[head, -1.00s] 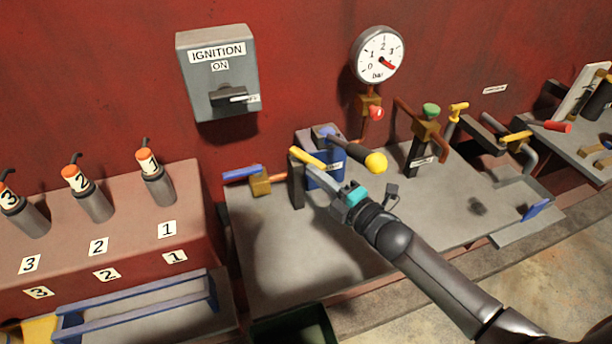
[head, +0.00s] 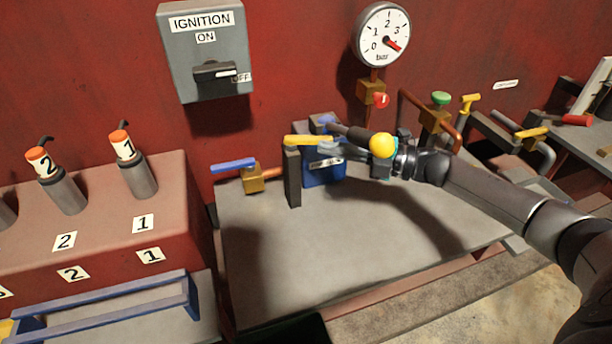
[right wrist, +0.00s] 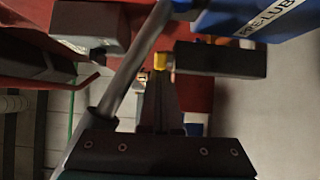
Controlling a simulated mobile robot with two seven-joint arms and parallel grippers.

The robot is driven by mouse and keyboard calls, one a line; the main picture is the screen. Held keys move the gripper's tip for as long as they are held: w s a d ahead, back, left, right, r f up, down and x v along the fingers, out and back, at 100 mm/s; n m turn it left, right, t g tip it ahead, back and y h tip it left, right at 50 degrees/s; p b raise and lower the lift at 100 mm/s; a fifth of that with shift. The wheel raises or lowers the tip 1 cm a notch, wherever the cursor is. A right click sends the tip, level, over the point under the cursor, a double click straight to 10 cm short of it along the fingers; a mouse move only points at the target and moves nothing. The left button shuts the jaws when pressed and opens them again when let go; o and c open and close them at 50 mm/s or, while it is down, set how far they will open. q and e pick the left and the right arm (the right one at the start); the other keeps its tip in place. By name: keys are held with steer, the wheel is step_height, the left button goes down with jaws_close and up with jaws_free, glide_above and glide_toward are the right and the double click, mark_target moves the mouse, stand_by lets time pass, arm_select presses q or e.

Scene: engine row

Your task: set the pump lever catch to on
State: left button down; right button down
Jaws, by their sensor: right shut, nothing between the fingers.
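The pump is a blue block (head: 322,172) on the grey bench, with a dark lever (head: 350,132) ending in a yellow ball (head: 383,146). The catch is a yellow bar (head: 306,140) on top of a dark upright post (head: 292,178) left of the pump. It lies nearly level across the picture. My right gripper (head: 328,150) is shut and empty, its tips at the catch's right end; I cannot tell if they touch. In the right wrist view a yellow piece (right wrist: 160,61) shows just past the fingertips, with the blue pump (right wrist: 255,18) at upper right. My left gripper is out of view.
A blue-handled valve (head: 250,178) is left of the post. The ignition box (head: 170,52) and pressure gauge (head: 383,34) hang on the red wall. A red-knobbed valve (head: 372,93) and a green-knobbed valve (head: 437,112) stand behind my right arm. The bench front (head: 320,260) is clear.

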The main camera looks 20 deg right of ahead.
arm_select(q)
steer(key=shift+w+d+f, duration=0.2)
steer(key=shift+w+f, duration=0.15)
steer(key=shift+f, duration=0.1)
arm_select(e)
steer(key=shift+w+d, duration=0.4)
steer(key=shift+w, duration=0.15)
steer(key=shift+r, duration=0.1)
